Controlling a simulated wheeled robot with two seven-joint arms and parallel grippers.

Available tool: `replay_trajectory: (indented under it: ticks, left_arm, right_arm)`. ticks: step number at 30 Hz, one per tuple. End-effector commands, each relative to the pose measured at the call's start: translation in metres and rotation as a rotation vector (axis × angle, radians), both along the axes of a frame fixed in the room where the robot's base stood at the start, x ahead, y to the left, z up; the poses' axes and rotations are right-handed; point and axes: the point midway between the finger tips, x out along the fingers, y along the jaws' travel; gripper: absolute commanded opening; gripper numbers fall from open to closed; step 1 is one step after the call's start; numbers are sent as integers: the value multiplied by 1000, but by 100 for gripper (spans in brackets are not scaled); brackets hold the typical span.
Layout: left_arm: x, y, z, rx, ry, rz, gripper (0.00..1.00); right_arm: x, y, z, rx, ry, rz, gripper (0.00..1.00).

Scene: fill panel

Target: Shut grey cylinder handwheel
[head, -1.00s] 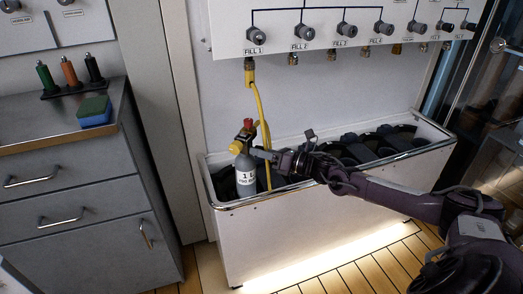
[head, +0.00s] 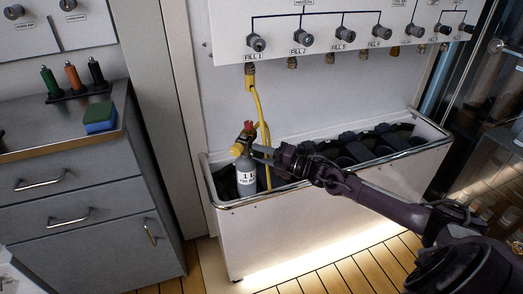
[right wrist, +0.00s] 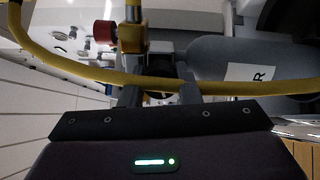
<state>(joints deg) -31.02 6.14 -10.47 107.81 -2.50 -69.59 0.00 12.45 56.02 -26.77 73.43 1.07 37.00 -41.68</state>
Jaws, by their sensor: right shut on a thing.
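The grey cylinder (head: 246,178) stands upright at the left end of the white trough, its white label facing me. Its valve, with a red knob (head: 249,126) on top and a yellow part at its left, shows above the body. My right gripper (head: 262,154) reaches in from the right at valve height. In the right wrist view the cylinder (right wrist: 230,60) lies across the right side and the red knob (right wrist: 103,34) is at upper left. The right fingers (right wrist: 160,95) are shut on the handwheel at the valve, which is mostly hidden. My left gripper is out of view.
A yellow hose (head: 259,105) hangs from the fill panel (head: 350,22) beside the cylinder and crosses close before the fingers in the wrist view (right wrist: 65,68). The trough's rim (head: 330,172) runs under my right arm. A grey drawer cabinet (head: 75,185) stands left.

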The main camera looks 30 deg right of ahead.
Motion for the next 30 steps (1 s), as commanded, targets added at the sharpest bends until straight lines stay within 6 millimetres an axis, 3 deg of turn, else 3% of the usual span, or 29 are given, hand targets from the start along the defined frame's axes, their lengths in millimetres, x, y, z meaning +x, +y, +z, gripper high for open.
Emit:
replay_trajectory:
  ticks: [15, 30]
  left_arm:
    - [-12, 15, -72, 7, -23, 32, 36]
    - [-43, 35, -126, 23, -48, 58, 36]
  right_arm:
    - [0, 0, 1, 419, 257, -1, 7]
    - [0, 1, 1, 825, 506, 0, 7]
